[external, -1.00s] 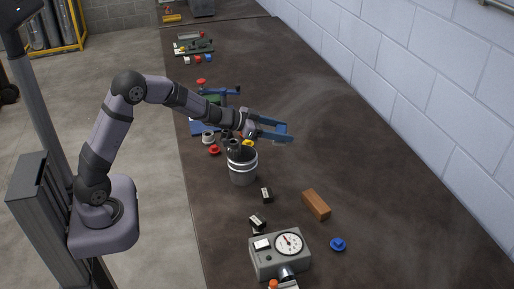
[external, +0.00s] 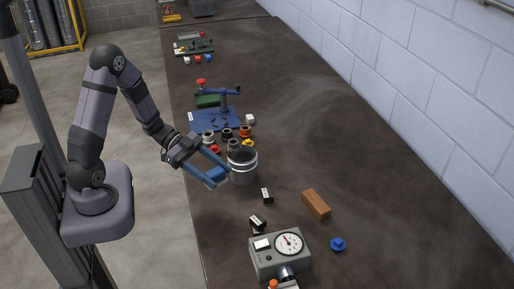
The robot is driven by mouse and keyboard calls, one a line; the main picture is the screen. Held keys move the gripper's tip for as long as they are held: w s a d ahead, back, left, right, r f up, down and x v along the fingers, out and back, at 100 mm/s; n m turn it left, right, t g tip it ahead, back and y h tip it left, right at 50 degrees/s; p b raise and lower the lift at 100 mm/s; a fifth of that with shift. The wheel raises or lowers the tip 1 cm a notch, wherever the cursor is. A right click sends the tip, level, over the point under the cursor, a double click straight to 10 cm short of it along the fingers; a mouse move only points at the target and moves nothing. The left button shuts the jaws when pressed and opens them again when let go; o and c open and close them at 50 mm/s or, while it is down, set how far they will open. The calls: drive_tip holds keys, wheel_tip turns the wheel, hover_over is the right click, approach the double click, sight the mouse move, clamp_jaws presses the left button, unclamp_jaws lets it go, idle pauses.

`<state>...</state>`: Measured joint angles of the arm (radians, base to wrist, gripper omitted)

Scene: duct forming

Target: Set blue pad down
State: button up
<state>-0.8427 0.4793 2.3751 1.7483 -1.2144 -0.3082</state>
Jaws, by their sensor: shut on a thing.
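My gripper (external: 213,178) has long blue fingers and points down to the right. It is shut on a small blue pad (external: 217,174) between its fingertips, partly hidden by the fingers. The pad is close to the left side of the grey metal bucket (external: 243,170), near the table's left edge. I cannot tell whether the pad touches the table or the bucket.
The table's right side is clear.

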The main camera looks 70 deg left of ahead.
wheel_tip(320, 180, down, 2)
drive_tip(key=shift+w+f, duration=0.1)
drive_tip(key=shift+w, duration=0.05)
drive_tip(key=shift+f, duration=3.45)
drive_tip(key=shift+f, duration=0.1)
drive_tip(key=shift+f+p, duration=0.4)
drive_tip(key=shift+f, duration=1.6)
drive_tip(key=shift+f, duration=0.2)
drive_tip(key=o, duration=1.1)
drive_tip(key=shift+c, duration=0.2)
drive_tip(key=shift+r, duration=0.1)
